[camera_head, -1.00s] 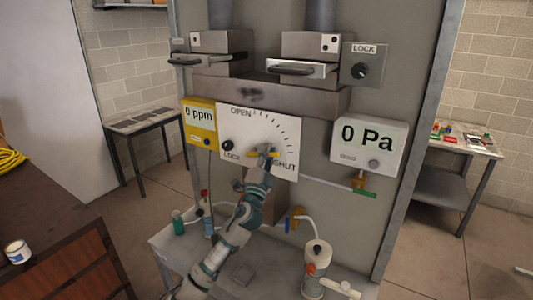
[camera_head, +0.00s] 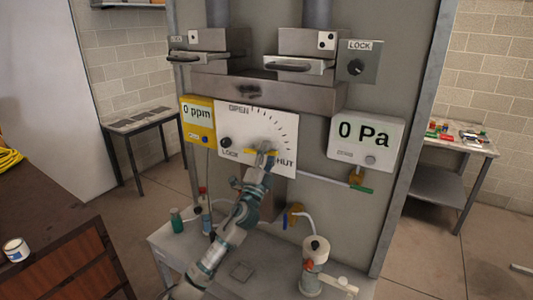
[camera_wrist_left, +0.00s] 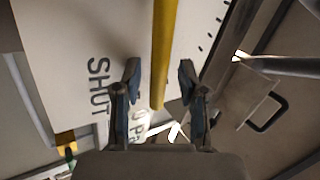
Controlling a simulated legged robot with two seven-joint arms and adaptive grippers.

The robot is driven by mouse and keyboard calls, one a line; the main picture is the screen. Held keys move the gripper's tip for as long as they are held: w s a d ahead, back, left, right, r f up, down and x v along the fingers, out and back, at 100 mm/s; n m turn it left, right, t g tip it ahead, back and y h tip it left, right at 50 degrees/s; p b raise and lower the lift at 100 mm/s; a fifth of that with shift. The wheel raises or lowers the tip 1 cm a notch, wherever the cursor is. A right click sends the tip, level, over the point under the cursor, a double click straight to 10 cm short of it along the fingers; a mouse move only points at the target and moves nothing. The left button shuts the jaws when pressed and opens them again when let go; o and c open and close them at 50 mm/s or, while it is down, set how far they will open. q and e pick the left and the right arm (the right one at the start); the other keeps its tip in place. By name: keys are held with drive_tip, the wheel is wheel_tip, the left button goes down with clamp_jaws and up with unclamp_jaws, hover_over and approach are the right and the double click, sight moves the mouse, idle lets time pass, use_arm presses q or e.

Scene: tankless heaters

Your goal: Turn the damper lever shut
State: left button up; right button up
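The damper lever (camera_head: 250,151) is a yellow bar on the white dial plate (camera_head: 238,125) marked OPEN and SHUT. It lies roughly level, just above the SHUT lettering. My left gripper (camera_head: 264,152) is at the lever, hiding part of it and the first letter of SHUT. In the left wrist view the yellow lever (camera_wrist_left: 163,45) runs in between two spread fingers, with visible gaps on both sides. The left gripper (camera_wrist_left: 160,72) is open around the bar's end. A black LOCK knob (camera_head: 226,143) sits at the plate's lower left. My right gripper is not in view.
A yellow 0 ppm meter (camera_head: 198,118) and a white 0 Pa gauge (camera_head: 366,139) flank the plate. Two silver handles and a LOCK box (camera_head: 366,64) are above. Below stands a grey bench (camera_head: 268,270) with bottles and a white canister (camera_head: 316,260).

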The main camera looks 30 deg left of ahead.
use_arm(q)
drive_tip(key=shift+w+y, duration=0.1)
drive_tip(key=shift+y, duration=0.2)
drive_tip(key=shift+f, duration=0.25)
drive_tip(key=v, duration=1.1)
drive_tip(key=shift+s, duration=0.45)
drive_tip(key=shift+f, duration=0.1)
